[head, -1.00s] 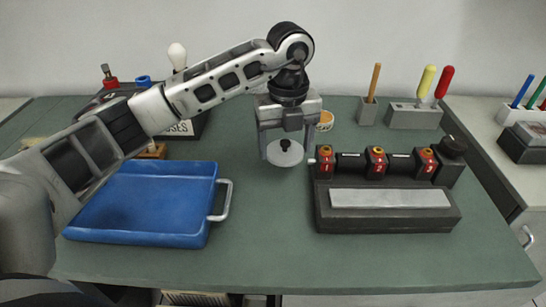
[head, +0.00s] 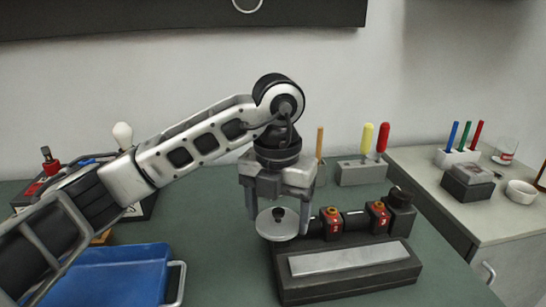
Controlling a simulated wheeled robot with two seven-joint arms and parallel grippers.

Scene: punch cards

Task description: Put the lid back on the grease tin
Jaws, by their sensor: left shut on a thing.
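My left gripper (head: 278,212) points down and is shut on a round pale grey lid (head: 282,229) with a black knob on top. It holds the lid level, just left of the black-and-red numbered device. I cannot tell the exact height of the lid above the green worktop. I cannot pick out the grease tin now; a small orange-and-white round container that showed behind the gripper earlier is hidden from view. My right gripper is not in view.
A dark block with a pale sharpening stone (head: 348,258) and the numbered device (head: 378,216) stand close right of the lid. A blue tray (head: 110,278) lies at left. A tool holder (head: 360,173) stands behind. A side counter (head: 430,165) at right holds pens and a white dish (head: 521,192).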

